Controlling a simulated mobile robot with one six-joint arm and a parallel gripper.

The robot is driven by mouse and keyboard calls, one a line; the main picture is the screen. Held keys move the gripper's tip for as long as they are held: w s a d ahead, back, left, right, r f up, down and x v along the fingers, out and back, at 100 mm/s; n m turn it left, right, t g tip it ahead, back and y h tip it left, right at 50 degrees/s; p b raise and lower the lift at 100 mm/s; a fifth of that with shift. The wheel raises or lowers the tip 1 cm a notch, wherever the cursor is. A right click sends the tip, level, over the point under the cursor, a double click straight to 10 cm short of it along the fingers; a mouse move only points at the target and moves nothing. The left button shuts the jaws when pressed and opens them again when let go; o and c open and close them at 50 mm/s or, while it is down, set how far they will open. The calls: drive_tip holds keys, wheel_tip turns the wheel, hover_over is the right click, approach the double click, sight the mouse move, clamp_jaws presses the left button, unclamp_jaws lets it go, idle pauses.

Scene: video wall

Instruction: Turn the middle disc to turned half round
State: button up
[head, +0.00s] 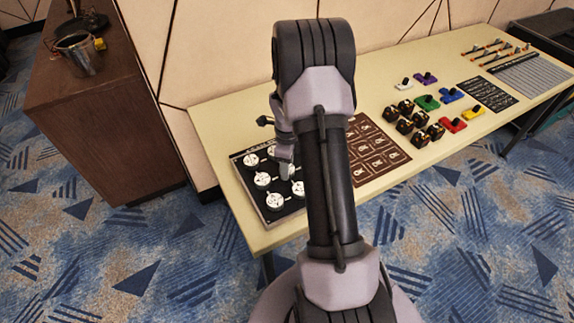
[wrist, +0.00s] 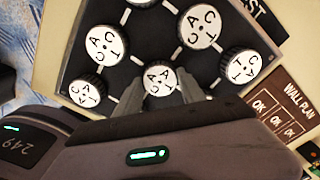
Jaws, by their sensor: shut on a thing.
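The middle disc (wrist: 160,79) is a white, round, lettered face in the wrist view. My gripper (wrist: 161,88) is shut on it, one grey finger at each side. Its letters show between the fingers, but its lower part is hidden by the gripper body, so I cannot tell its exact turn. In the head view my gripper (head: 286,170) is down on the disc board (head: 240,166) and hides the middle disc.
Other lettered discs surround it: one upper left (wrist: 107,43), one above right (wrist: 200,27), one at right (wrist: 243,67). A brown plan board (head: 375,150) lies beside the disc board. Black knobs (head: 420,122) and coloured blocks (head: 452,125) stand farther right on the table.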

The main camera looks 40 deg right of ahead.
drive_tip(key=n, duration=0.4)
drive_tip(key=shift+n+p, duration=0.3)
drive_tip(key=shift+n, duration=0.1)
drive_tip(key=n, duration=0.4)
drive_tip(key=shift+n+p, duration=0.3)
drive_tip(key=shift+p, duration=0.05)
drive_tip(key=n+p, duration=0.1)
drive_tip(key=n, duration=0.4)
drive_tip(key=n+p, duration=0.1)
drive_tip(key=n, duration=0.4)
drive_tip(key=n+p, duration=0.1)
drive_tip(key=n, duration=0.3)
drive_tip(key=shift+n, duration=0.3)
drive_tip(key=n+p, duration=0.1)
drive_tip(key=n, duration=0.2)
drive_tip(key=n+p, duration=0.1)
drive_tip(key=n, duration=0.3)
drive_tip(key=shift+n, duration=0.4)
drive_tip(key=shift+n+p, duration=0.55)
drive_tip(key=shift+n, duration=1.05)
drive_tip(key=shift+n, duration=0.3)
